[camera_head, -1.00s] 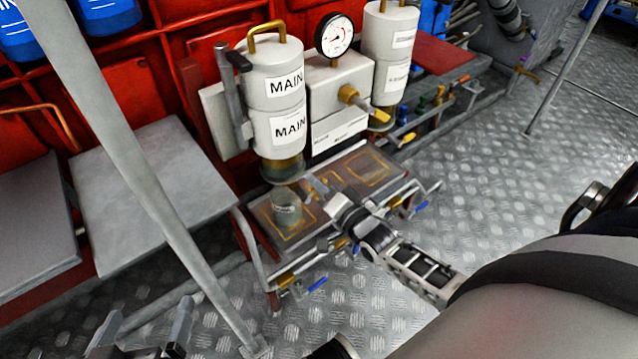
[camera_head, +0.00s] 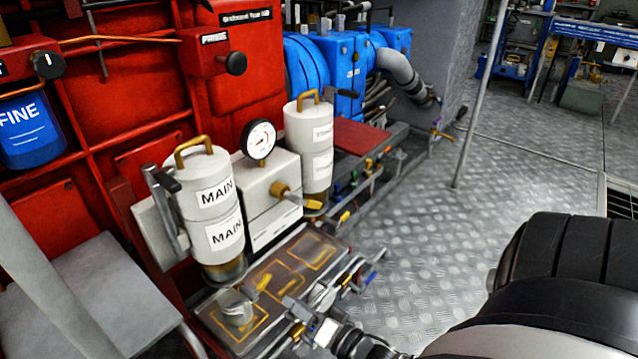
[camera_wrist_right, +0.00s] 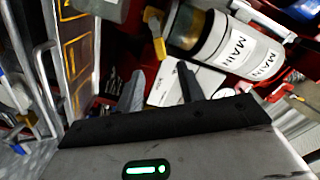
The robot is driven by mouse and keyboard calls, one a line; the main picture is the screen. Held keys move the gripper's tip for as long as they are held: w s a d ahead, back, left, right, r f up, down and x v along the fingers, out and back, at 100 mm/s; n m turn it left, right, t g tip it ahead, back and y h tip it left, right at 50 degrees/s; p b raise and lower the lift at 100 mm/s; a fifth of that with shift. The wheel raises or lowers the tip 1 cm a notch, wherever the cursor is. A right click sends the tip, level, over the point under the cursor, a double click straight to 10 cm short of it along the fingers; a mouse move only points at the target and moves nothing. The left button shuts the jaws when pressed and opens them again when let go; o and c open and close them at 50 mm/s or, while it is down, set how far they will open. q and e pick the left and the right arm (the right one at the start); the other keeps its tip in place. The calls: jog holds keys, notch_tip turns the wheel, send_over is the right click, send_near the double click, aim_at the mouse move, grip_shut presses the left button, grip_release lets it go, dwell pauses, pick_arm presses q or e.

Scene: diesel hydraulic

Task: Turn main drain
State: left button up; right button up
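A yellow valve handle (camera_head: 263,281) sits over the tray; a yellow handle also shows beside the canister in the right wrist view (camera_wrist_right: 156,36). I cannot tell which handle is the main drain. My left gripper is out of view.
A pressure gauge (camera_head: 259,140) and a second white canister (camera_head: 310,150) stand right of the MAIN canisters. A blue-handled valve (camera_head: 370,270) is at the tray's right edge. A grey bench (camera_head: 95,290) is at left. The metal floor (camera_head: 420,240) at right is clear.

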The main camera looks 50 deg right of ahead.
jog(key=shift+s+d+p, duration=0.15)
jog(key=shift+s, duration=1.25)
jog(key=shift+s+d+p, duration=0.1)
jog(key=shift+s+p, duration=0.05)
jog(key=shift+s, duration=1.2)
dwell(5.2)
